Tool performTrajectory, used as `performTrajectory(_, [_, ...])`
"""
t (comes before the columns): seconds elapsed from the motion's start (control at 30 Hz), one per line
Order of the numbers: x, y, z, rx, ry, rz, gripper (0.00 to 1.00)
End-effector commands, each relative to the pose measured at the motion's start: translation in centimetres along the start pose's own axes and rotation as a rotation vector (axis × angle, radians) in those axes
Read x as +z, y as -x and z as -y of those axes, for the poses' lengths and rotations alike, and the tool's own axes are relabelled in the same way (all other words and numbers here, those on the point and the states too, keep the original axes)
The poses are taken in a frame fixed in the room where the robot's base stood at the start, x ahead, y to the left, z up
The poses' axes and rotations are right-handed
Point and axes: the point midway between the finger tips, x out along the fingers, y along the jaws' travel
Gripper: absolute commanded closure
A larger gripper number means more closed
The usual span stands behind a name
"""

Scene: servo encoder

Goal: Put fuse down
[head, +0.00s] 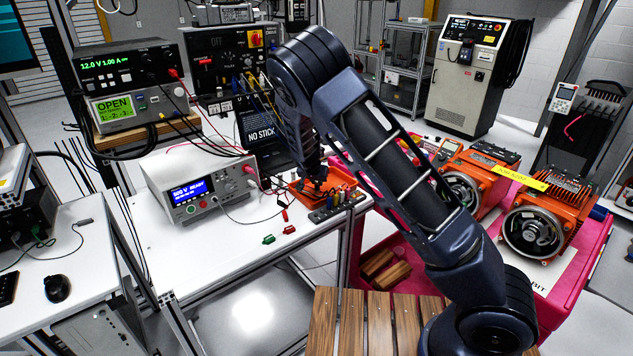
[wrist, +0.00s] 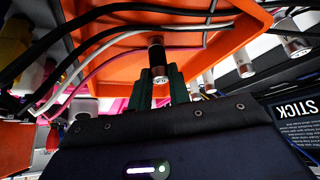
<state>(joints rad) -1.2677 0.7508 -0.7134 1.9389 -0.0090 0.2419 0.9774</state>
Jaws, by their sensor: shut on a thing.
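My gripper (head: 318,186) is low over the orange tray (head: 298,187) on the white bench in the head view. In the wrist view, the two dark green fingers of my gripper (wrist: 160,90) are shut on a small cylinder with a black body and silver end cap, which I take as the fuse (wrist: 158,66). The orange tray (wrist: 235,42) lies right behind the fuse there. I cannot tell whether the fuse touches it. In the head view the fuse is too small to make out.
Black, white and pink leads (wrist: 80,55) run across the tray. Several silver-capped cylinders (wrist: 296,46) stand beside it. The bench's front left (head: 190,245) is clear.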

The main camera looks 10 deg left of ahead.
Motion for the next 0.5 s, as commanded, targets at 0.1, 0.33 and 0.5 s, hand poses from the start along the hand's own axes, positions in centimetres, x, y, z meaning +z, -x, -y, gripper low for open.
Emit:
performTrajectory(0.1, [-0.05,0.06,0.02,-0.001,0.0,0.0,1.0])
performTrajectory(0.33, [0.08,-0.13,0.02,0.0,0.0,0.0,0.74])
performTrajectory(0.5, [0.07,-0.12,0.02,0.0,0.0,0.0,0.6])
